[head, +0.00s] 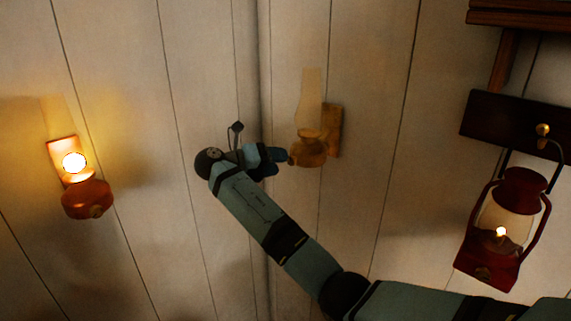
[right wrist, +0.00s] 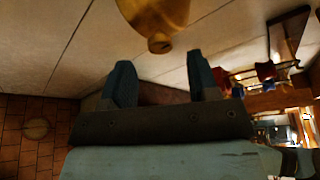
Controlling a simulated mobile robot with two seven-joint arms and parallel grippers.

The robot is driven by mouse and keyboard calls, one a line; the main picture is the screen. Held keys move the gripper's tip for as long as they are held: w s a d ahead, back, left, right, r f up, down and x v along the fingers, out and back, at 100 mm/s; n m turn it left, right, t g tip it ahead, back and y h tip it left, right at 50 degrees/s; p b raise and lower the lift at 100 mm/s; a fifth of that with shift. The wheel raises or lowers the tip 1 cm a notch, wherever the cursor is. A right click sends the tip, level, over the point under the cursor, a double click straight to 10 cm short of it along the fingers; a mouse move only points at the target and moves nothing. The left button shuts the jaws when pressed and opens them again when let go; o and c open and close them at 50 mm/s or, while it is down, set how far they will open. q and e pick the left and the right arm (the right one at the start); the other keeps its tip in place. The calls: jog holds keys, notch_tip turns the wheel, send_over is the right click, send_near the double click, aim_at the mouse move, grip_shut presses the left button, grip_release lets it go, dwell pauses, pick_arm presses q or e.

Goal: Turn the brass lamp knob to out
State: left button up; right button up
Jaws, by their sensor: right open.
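The brass lamp (head: 308,152) hangs on a small wooden wall plate in the middle of the head view. Its glass chimney is dim and I see no flame in it. In the right wrist view the brass bowl (right wrist: 158,14) is at the top, with the lamp knob (right wrist: 159,44) on its near side. My right gripper (head: 280,160) is just left of the bowl. In the right wrist view its two fingers (right wrist: 161,76) stand apart with nothing between them, and the knob lies just beyond their tips. The knob's setting cannot be read. My left gripper is out of view.
A lit copper lamp (head: 88,198) hangs on the wall at the left. A lit red lantern (head: 520,190) hangs from a hook on a dark board (head: 490,118) at the right. The plank wall around the brass lamp is bare.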

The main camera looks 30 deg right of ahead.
jog(key=b+v, duration=0.1)
jog(key=v, duration=0.9)
jog(key=s+d+f+m+t+y, duration=0.1)
jog(key=d+f+t+y, duration=0.15)
jog(key=f, duration=0.85)
jog(key=s+d+f+m+t+y, duration=0.1)
jog(key=f+t, duration=0.2)
jog(key=f, duration=0.7)
jog(key=s+f+m+t+y, duration=0.1)
jog(key=s+f+m+y, duration=0.2)
jog(key=s+f, duration=0.35)
jog(key=s+f+m+t+y, duration=0.1)
jog(key=s+f+m+y, duration=0.2)
jog(key=f, duration=0.7)
jog(key=s+a+f+m+t+y, duration=0.1)
jog(key=s+f+m+y, duration=0.25)
jog(key=s, duration=0.35)
jog(key=s+a+f+m+t+y, duration=0.1)
jog(key=s+a+f+m+y, duration=0.1)
jog(key=s+f+m, duration=0.4)
jog(key=s+r+m+y, duration=0.1)
jog(key=s+r+m, duration=0.1)
jog(key=s+m, duration=0.2)
jog(key=s+a+r+m+t+y, duration=0.1)
jog(key=s+m, duration=0.4)
jog(key=s, duration=0.6)
jog(key=shift+r+y, duration=0.55)
jog(key=shift+y, duration=0.25)
jog(key=shift+a+t, duration=0.1)
jog(key=shift+t, duration=0.15)
